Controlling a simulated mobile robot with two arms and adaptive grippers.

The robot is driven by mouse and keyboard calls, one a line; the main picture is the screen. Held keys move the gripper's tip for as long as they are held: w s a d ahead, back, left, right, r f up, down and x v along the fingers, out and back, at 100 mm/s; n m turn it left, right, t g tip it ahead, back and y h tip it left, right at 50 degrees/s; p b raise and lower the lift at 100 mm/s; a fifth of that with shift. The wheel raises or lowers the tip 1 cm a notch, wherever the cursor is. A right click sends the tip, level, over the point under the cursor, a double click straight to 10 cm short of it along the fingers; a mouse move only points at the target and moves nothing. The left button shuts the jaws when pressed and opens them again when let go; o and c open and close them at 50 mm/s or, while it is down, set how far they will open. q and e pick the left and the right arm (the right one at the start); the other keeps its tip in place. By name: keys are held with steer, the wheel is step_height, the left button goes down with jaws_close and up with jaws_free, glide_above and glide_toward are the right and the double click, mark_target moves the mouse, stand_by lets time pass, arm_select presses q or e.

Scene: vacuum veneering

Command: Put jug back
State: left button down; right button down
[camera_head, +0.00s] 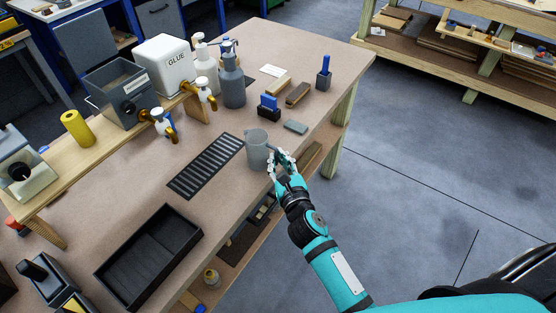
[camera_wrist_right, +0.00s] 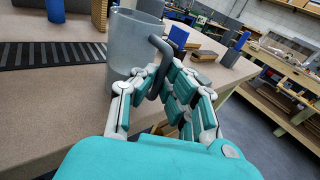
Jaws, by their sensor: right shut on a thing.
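A grey jug (camera_head: 257,148) is upright at the front edge of the workbench, just right of a black slotted grate (camera_head: 207,166). My right gripper (camera_head: 279,160) is beside the jug on its right. In the right wrist view, the jug (camera_wrist_right: 128,45) stands ahead, and the fingers of my right gripper (camera_wrist_right: 152,82) are closed around its dark handle (camera_wrist_right: 162,58). I cannot tell whether the jug's base touches the bench. My left gripper is not in view.
A white glue container (camera_head: 164,62), a grey tank (camera_head: 117,92) and a yellow roll (camera_head: 77,127) stand on a raised wooden shelf. Grey bottles (camera_head: 232,82), blue-handled tools (camera_head: 269,106) and a grey block (camera_head: 295,127) are behind the jug. A black tray (camera_head: 150,257) lies front left.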

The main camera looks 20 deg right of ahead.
steer(key=shift+f, duration=0.1)
steer(key=c, duration=1.5)
jaws_free()
steer(key=shift+s, duration=0.15)
steer(key=s, duration=0.4)
steer(key=s+r+b, duration=0.1)
steer(key=s, duration=0.2)
steer(key=s+b, duration=0.1)
steer(key=s, duration=0.3)
steer(key=shift+s+a+r, duration=0.1)
steer(key=shift+s+r, duration=0.05)
steer(key=shift+s, duration=0.2)
